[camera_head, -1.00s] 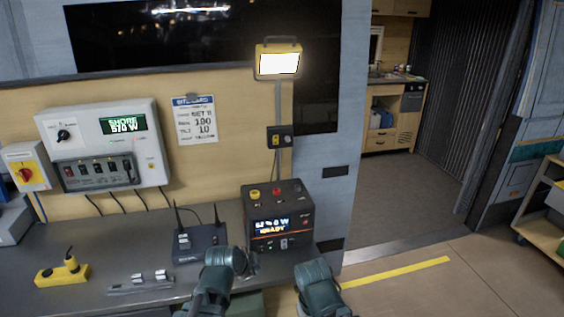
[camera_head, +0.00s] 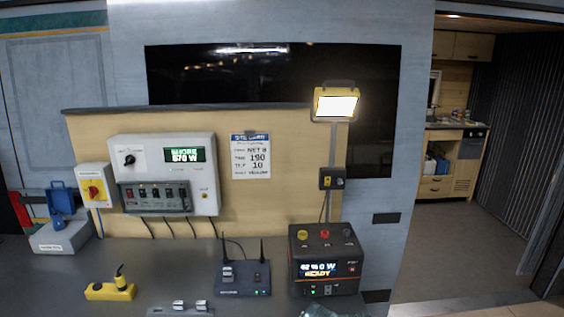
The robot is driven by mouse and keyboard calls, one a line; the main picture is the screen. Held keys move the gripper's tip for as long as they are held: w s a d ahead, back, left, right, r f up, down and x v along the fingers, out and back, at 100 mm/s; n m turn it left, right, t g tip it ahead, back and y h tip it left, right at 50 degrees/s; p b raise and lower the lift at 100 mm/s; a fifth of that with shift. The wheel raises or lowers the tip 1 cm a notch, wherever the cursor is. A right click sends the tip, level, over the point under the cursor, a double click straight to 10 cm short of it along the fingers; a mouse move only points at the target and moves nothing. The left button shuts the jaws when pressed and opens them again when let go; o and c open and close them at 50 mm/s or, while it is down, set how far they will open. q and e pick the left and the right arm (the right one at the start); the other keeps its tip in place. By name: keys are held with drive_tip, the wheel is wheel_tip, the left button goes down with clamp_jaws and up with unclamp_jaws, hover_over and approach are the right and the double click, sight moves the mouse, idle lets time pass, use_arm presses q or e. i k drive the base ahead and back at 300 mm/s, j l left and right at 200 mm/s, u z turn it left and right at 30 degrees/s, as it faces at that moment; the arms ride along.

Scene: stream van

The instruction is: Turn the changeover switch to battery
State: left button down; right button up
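A white power panel (camera_head: 206,141) is fixed to the wooden backboard at the left. Its lit display (camera_head: 184,155) reads SHORE and 570 W. A black rotary knob (camera_head: 129,160) sits at the panel's upper left; its marks are too small to read. Left of the panel is a grey box with a yellow face and a red rotary handle (camera_head: 93,190). I cannot tell from any label which of the two is the changeover switch. No gripper is in view; only a sliver of my teal arm shows at the bottom edge.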

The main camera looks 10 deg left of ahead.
sight(129, 160)
drive_tip(key=u, duration=1.25)
